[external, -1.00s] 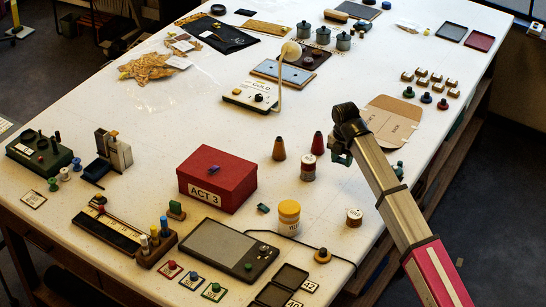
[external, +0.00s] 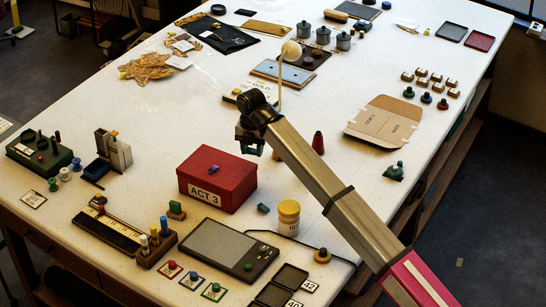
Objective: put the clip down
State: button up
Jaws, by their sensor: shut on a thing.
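My gripper (external: 251,149) is over the middle of the table, in the picture just above and to the right of the red ACT 3 box (external: 217,182). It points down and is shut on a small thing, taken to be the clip. Only a bit of dark green shows at the fingertips, and its shape is too small to make out. The tabletop beneath is partly hidden by my arm, and I cannot tell how high the gripper is. A purple clip-like piece (external: 213,169) lies on the box lid, and a small teal piece (external: 263,208) lies right of the box.
A red cone (external: 318,142) and a yellow-lidded jar (external: 289,217) stand to the right. A grey tablet (external: 222,248) lies in front.

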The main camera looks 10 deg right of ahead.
jog(key=s+a+r+n, duration=0.1)
jog(key=a+r, duration=0.1)
jog(key=a, duration=0.6)
jog(key=s+a+r, duration=0.1)
jog(key=a+r, duration=0.1)
jog(key=a, duration=0.5)
send_over(218, 163)
notch_tip(218, 163, down, 7)
jog(key=shift+s+a+f, duration=0.1)
jog(key=shift+f, duration=2.1)
jog(key=shift+f, duration=0.1)
jog(key=o, duration=0.6)
jog(key=shift+o, duration=1.4)
